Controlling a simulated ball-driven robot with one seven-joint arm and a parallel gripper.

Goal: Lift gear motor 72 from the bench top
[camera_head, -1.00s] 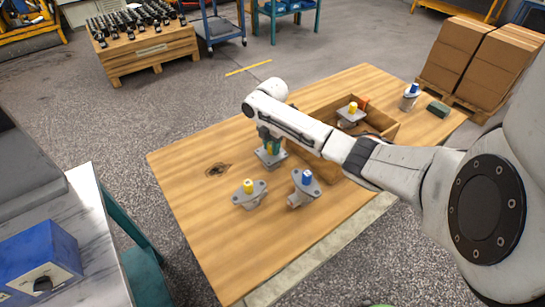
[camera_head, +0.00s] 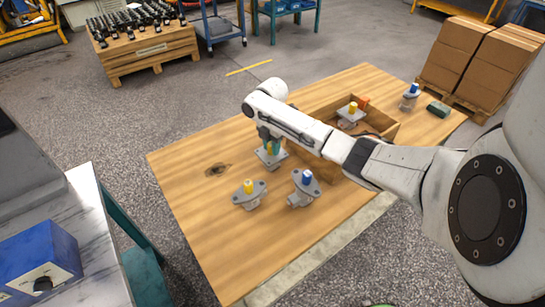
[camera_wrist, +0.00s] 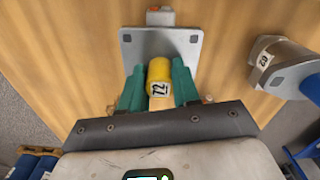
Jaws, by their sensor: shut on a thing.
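Gear motor 72 (camera_wrist: 150,43) has a grey square flange plate and a yellow shaft cap with a white "72" label. In the wrist view the green fingers of my gripper (camera_wrist: 159,88) are shut on that yellow cap, one finger on each side. In the head view my gripper (camera_head: 272,146) points down over the motor's plate (camera_head: 267,159) on the wooden bench top (camera_head: 225,235). My arm and fingers hide most of its cap there. I cannot tell whether its underside touches the wood.
A yellow-capped motor (camera_head: 249,195) and a blue-capped motor (camera_head: 306,187) stand nearby on the front side. A wooden tray (camera_head: 382,133) holding another yellow-capped motor (camera_head: 350,113) is close on the right.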

